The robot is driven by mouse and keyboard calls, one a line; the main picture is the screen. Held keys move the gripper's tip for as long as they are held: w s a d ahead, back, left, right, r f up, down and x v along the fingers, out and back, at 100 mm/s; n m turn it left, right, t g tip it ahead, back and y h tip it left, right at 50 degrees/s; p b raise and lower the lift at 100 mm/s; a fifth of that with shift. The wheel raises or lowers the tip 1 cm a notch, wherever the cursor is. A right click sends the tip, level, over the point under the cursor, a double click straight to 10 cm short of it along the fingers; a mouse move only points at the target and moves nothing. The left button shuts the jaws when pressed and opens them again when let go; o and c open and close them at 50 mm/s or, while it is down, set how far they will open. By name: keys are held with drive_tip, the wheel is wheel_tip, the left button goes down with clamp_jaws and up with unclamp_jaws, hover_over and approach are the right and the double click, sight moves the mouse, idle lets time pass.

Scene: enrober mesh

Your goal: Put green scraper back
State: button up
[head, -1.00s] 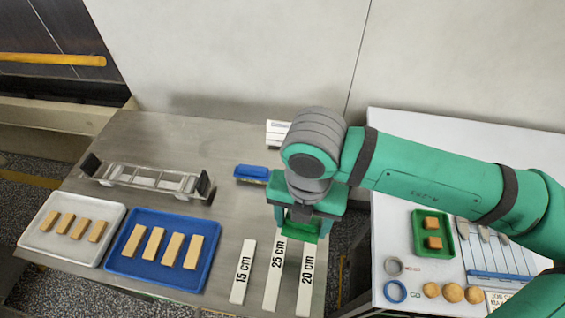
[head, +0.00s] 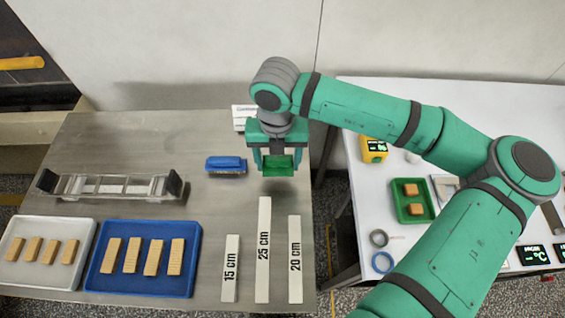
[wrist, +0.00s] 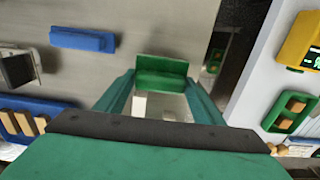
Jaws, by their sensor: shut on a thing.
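The green scraper (head: 278,166) is held between the fingers of my gripper (head: 276,160), over the right part of the steel table. In the wrist view the green scraper (wrist: 162,74) sits between the two fingertips (wrist: 164,84). My gripper is shut on it. The scraper appears to be above the table, but its exact height cannot be told. A blue scraper or brush (head: 226,165) lies on the table just left of my gripper.
Three labelled strips, including the 25 cm strip (head: 263,250), lie in front of my gripper. A blue tray (head: 143,286) and a white tray (head: 40,277) hold bars. A clear frame (head: 110,187) stands behind them. A white side table (head: 345,150) is at right, across a gap.

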sight(282, 159)
drive_tip(key=w+f, duration=0.1)
drive_tip(key=w+d+f, duration=0.1)
drive_tip(key=f, duration=0.1)
drive_tip(key=shift+w+f, duration=0.15)
drive_tip(key=shift+w, duration=0.25)
drive_tip(key=shift+w+d+f, duration=0.1)
drive_tip(key=shift+w+f, duration=0.1)
drive_tip(key=shift+f, duration=1.45)
drive_tip(key=shift+f, duration=0.2)
drive_tip(key=o, duration=1)
drive_tip(key=shift+o, duration=0.2)
drive_tip(key=shift+r, duration=0.1)
wheel_tip(282, 159, up, 12)
drive_tip(key=shift+r, duration=0.1)
